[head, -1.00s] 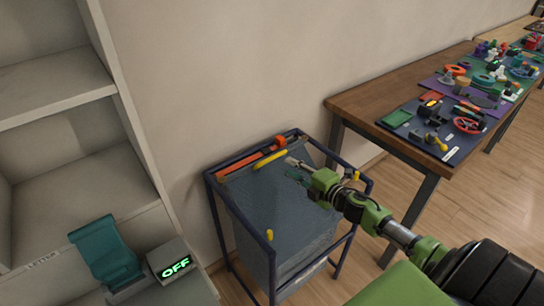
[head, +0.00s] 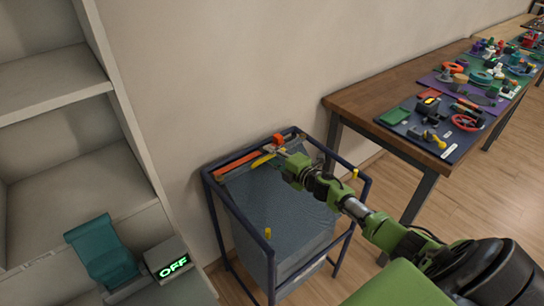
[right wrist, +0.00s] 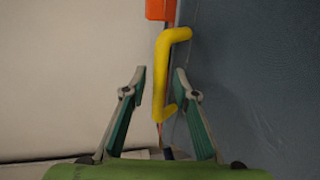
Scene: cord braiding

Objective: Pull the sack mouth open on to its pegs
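The grey-blue sack (head: 285,205) hangs in a dark blue metal frame (head: 240,215), its top surface looking flat. Along its far edge lie an orange bar (head: 242,162) and a yellow handle (head: 261,161). Yellow pegs stand on the frame, one at the near side (head: 267,232) and one at the right (head: 355,173). My right gripper (head: 270,151) is at the far edge by the handle. In the right wrist view its fingers (right wrist: 160,74) are open, one on each side of the yellow handle (right wrist: 159,85), with no clear contact. My left gripper is out of view.
A wall stands close behind the frame. Pale shelves (head: 60,190) with a teal bracket (head: 103,250) and a box reading OFF (head: 168,262) are at the left. A wooden table (head: 365,100) with mats of tools is at the right. Floor between is clear.

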